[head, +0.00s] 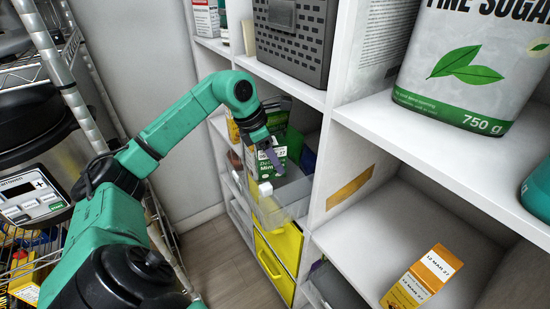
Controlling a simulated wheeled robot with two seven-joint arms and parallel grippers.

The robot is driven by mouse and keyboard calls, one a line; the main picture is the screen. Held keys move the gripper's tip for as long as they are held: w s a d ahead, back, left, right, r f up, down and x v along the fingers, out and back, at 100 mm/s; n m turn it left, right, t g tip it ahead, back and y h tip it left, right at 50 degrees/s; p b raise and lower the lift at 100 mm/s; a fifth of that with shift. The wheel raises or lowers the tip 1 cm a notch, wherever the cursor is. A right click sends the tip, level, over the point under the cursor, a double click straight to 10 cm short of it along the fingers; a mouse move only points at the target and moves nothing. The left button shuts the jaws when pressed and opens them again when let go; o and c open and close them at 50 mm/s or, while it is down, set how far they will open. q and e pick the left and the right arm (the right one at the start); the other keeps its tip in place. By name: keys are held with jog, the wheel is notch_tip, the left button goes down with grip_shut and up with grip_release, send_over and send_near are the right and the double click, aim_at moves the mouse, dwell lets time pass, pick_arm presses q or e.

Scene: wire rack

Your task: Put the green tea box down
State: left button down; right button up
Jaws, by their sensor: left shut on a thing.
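The green tea box (264,170), with a white date label near its top, is in my left gripper (275,163). The gripper is shut on it, and a finger covers part of its front. The box is at a clear open bin (282,205) on a middle shelf of the white cabinet. I cannot tell whether its bottom touches the bin floor. My right gripper is not in view.
A grey perforated basket (292,42) stands on the shelf above. A yellow bin (277,262) is below. A sugar bag (475,65) and an orange box (422,278) stand on shelves at right. A wire rack (62,75) is at left.

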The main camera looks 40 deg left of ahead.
aim_at(275, 178)
pick_arm(q)
notch_tip(275, 178, down, 7)
jog(key=b, duration=0.5)
jog(key=shift+f+b, duration=0.25)
jog(key=shift+b, duration=0.1)
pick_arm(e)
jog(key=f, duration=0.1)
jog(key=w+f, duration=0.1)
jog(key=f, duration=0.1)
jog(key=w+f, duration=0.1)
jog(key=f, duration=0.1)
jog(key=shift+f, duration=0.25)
pick_arm(q)
jog(key=shift+f, duration=0.1)
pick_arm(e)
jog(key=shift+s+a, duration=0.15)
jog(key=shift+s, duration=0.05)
pick_arm(q)
jog(key=shift+f, duration=0.1)
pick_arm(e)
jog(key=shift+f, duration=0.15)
